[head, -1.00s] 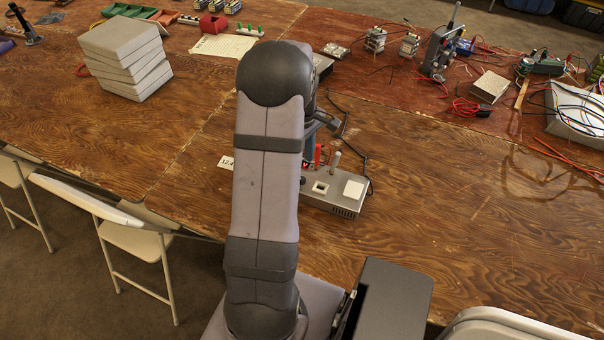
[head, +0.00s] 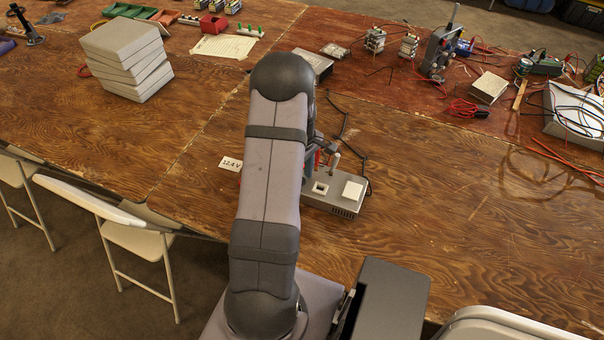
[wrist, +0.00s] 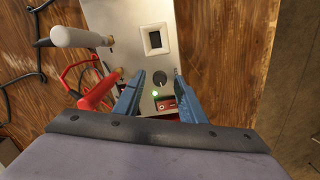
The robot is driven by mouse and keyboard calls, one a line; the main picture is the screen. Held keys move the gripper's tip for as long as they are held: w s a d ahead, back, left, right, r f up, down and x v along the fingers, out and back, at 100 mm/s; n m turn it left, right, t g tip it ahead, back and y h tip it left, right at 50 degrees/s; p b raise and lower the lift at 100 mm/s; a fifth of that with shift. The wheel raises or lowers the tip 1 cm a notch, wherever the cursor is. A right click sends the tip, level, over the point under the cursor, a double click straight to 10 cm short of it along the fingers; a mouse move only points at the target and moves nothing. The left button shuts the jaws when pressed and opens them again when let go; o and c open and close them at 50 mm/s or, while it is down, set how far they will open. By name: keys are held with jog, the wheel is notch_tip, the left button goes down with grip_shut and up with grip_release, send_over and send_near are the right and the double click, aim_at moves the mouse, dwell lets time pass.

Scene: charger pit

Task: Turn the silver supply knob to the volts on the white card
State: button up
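The silver supply (head: 345,207) is a grey box on the wooden table, partly hidden behind my arm in the head view. Its face also shows in the wrist view (wrist: 137,20). Its small dark round knob (wrist: 159,78) is there, above a green light (wrist: 155,93) and a red display (wrist: 166,103) whose digits I cannot read. The white card (head: 231,163) lies left of my arm and reads 12.4 V. My gripper (wrist: 158,74) is open, its blue fingertips on either side of the knob with gaps visible. Whether they are level with it is unclear.
A red-handled lead (wrist: 100,91) and a white-handled one (wrist: 75,37) stand at the supply's left in the wrist view. A black cable (head: 363,150) runs behind the supply.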

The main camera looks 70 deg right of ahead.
jog(key=shift+c, duration=0.3)
grip_shut()
jog(key=shift+m, duration=0.3)
jog(key=m, duration=0.7)
jog(key=shift+b, duration=0.35)
jog(key=m, duration=0.4)
jog(key=shift+m, duration=2.1)
